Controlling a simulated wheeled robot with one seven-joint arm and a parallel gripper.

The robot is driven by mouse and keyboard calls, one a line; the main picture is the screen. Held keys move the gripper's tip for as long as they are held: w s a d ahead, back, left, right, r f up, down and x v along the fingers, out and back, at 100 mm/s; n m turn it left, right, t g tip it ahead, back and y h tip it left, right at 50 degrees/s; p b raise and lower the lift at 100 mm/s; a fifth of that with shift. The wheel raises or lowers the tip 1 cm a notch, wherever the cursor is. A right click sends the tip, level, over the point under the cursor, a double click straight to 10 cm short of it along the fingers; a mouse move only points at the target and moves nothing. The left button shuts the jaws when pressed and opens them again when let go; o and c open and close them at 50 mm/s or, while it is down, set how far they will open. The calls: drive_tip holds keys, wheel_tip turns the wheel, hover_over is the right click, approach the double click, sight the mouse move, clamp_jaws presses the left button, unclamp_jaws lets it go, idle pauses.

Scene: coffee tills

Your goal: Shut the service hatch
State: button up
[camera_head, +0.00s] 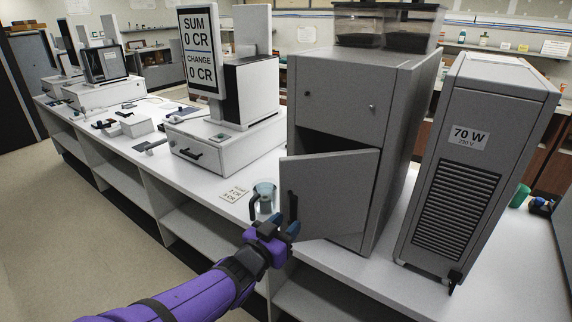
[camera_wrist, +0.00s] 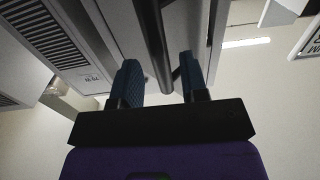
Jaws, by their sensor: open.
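The service hatch (camera_head: 340,190) is a grey door on the front of the tall grey coffee machine (camera_head: 400,130). It stands ajar, with a dark gap above it. Its dark upright handle (camera_head: 293,205) is near the left edge of the door. My gripper (camera_head: 281,228) is at the lower end of this handle, with its blue fingers apart. In the wrist view the handle (camera_wrist: 154,40) runs down between the two fingers (camera_wrist: 160,74), with space beside it. I cannot tell whether either finger touches it.
A till (camera_head: 222,145) stands further left. A vented grey 70 W unit (camera_head: 470,160) stands right of the machine.

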sight(281, 208)
drive_tip(key=shift+x, duration=1.15)
drive_tip(key=shift+w+d, duration=0.2)
drive_tip(key=shift+w, duration=0.05)
drive_tip(key=shift+c, duration=0.6)
clamp_jaws()
drive_tip(key=shift+w+a, duration=0.2)
drive_tip(key=shift+w, duration=0.7)
drive_tip(key=shift+w+a, duration=0.15)
drive_tip(key=shift+w, duration=0.75)
drive_tip(key=shift+w+a, duration=0.2)
drive_tip(key=shift+w, duration=0.75)
drive_tip(key=shift+w+d, duration=0.15)
drive_tip(key=shift+w, duration=2.75)
